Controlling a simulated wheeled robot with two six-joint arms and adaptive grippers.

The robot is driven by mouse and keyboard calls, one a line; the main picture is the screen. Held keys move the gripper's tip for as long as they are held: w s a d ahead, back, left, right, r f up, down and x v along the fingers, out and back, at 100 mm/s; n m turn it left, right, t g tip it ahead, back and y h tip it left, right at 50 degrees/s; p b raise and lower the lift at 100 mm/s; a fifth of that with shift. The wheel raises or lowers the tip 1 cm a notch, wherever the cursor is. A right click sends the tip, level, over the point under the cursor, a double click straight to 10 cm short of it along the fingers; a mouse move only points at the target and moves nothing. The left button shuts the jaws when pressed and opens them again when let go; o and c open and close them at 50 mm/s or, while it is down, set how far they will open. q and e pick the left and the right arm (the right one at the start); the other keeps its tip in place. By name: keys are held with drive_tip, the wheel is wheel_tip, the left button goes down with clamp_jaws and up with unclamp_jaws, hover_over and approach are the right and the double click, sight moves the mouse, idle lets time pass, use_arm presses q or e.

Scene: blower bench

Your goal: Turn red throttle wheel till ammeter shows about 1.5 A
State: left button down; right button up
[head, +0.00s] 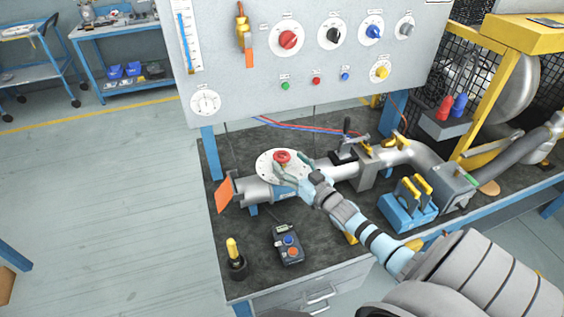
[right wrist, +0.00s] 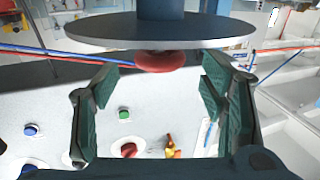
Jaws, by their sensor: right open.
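The red throttle wheel (head: 282,157) sits on a round pale disc (head: 264,172) above the silver pipe. My right gripper (head: 290,167) is open beside the wheel, on the near right side of it. In the right wrist view, the red wheel (right wrist: 158,60) is ahead, between the lines of the open fingers (right wrist: 158,88), and appears under the disc's edge. I see no finger closed on it; exact contact is unclear. A round white dial (head: 206,103), possibly the ammeter, is at the panel's lower left; its reading is too small to tell. My left gripper is out of view.
The grey panel (head: 260,70) with knobs and buttons stands behind the bench. A clamp (head: 347,130) and pipe lie right of the wheel. A blue two-handled block (head: 405,210), a button box (head: 288,243) and a yellow-handled lever (head: 235,255) stand on the dark benchtop.

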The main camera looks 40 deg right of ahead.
sight(282, 155)
drive_tip(key=w, duration=0.4)
drive_tip(key=shift+w+d+f, duration=0.1)
drive_tip(key=shift+w+d, duration=0.05)
drive_tip(key=shift+w, duration=0.15)
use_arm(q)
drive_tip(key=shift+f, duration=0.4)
use_arm(e)
drive_tip(key=c, duration=1.2)
drive_tip(key=shift+r+n+y, duration=0.2)
drive_tip(key=shift+n+y, duration=0.3)
drive_tip(key=shift+y, duration=0.1)
drive_tip(key=shift+w+d+f+n+y+b, duration=0.15)
drive_tip(key=shift+n+y+b, duration=0.35)
drive_tip(key=shift+y, duration=0.5)
drive_tip(key=n+y+b, duration=0.1)
drive_tip(key=n+g+y+b, duration=0.1)
drive_tip(key=y, duration=0.1)
drive_tip(key=shift+f+b, duration=0.25)
drive_tip(key=shift+b, duration=0.1)
drive_tip(key=shift+r+n+y, duration=0.15)
drive_tip(key=shift+n+y, duration=0.15)
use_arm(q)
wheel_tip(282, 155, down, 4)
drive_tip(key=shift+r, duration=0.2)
use_arm(e)
drive_tip(key=shift+r, duration=0.1)
